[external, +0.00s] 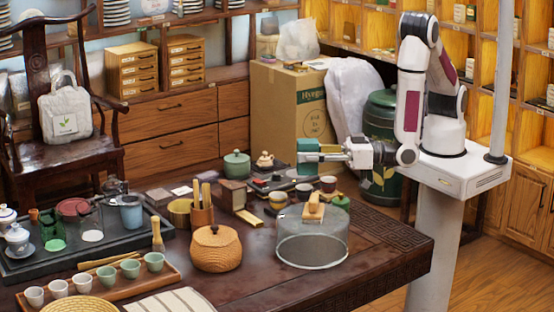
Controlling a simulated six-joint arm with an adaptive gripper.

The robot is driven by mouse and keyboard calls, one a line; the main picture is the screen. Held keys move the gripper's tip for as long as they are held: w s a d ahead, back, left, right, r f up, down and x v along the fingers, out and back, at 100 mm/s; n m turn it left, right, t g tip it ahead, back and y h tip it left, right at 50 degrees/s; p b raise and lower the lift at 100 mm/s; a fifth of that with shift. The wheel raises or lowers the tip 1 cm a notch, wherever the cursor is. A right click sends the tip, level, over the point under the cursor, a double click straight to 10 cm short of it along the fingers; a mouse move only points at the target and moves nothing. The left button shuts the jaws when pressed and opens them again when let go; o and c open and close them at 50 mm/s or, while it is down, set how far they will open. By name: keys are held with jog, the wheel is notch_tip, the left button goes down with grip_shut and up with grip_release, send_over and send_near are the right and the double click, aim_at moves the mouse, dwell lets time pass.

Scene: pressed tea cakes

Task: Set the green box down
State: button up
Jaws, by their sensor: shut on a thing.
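The green box (307,147) is held in the air by my gripper (321,153), at the far right part of the dark carved table (376,262). My gripper points left and is shut on the green box. The box appears above the table's back edge, in front of the large cardboard box. Its underside and the finger contact are too small to make out.
Below the held box are small cups (328,184) and a dark tray area with small items. A glass dome (312,247) with a wooden handle stands at the front right, beside a woven lidded pot (216,249). A green lidded pot (236,165) stands at the back. The table's right corner is bare.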

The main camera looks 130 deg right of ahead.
aim_at(298, 147)
jog(key=shift+w+d+r+n+t+y, duration=0.1)
jog(key=shift+w+r+n+t+y, duration=0.3)
jog(key=shift+w+y, duration=0.2)
jog(key=shift+w+d+r+n+t+y, duration=0.1)
jog(key=shift+w+r+n+t+y, duration=0.25)
jog(key=shift+w+y, duration=0.25)
jog(key=shift+w+a+r+n+t+y, duration=0.1)
jog(key=shift+w+r+n+t+y, duration=0.2)
jog(key=shift+n+y, duration=0.3)
jog(key=shift+w+a+r+n+t+y, duration=0.1)
jog(key=shift+w+r+n+t+y, duration=0.15)
jog(key=shift+n+y, duration=0.35)
jog(key=shift+w+a+r+n+y, duration=0.15)
jog(key=shift+r+n+y, duration=0.2)
jog(key=shift+y, duration=0.45)
jog(key=shift+a+r+n+y, duration=0.15)
jog(key=shift+n+y, duration=0.25)
jog(key=shift+y, duration=0.4)
jog(key=shift+s+a+r+n+y, duration=0.1)
jog(key=shift+a+r+n+y, duration=0.05)
jog(key=shift+n+y, duration=0.25)
jog(key=shift+s+a+r+n+y, duration=0.1)
jog(key=shift+n+y, duration=0.2)
jog(key=shift+y, duration=0.2)
jog(key=shift+a, duration=0.15)
